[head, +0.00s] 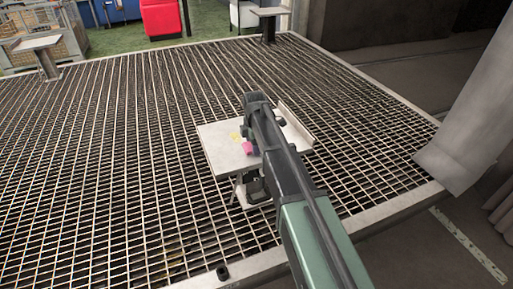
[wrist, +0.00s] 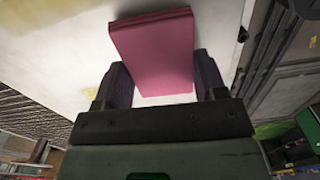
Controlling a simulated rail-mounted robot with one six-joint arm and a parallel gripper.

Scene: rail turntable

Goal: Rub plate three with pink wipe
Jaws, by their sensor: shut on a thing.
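My gripper (wrist: 161,80) is shut on the pink wipe (wrist: 153,48), a flat pink block between its two dark fingers. The wipe also shows in the head view (head: 249,148), low over or on a pale plate (head: 217,140) on a stand. Whether the wipe touches the plate is hard to tell. The plate fills much of the wrist view as a pale surface (wrist: 55,60), with yellowish patches. In the head view a yellow mark (head: 235,136) lies just left of the wipe. My arm hides the plate's middle. No number is readable on it.
Two more plates on stands are at the far left (head: 38,43) and far middle (head: 268,11). An upright pale panel (head: 296,125) edges the near plate's right side, with a small dark object (head: 281,121) beside it. The grating (head: 120,130) around is mostly clear.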

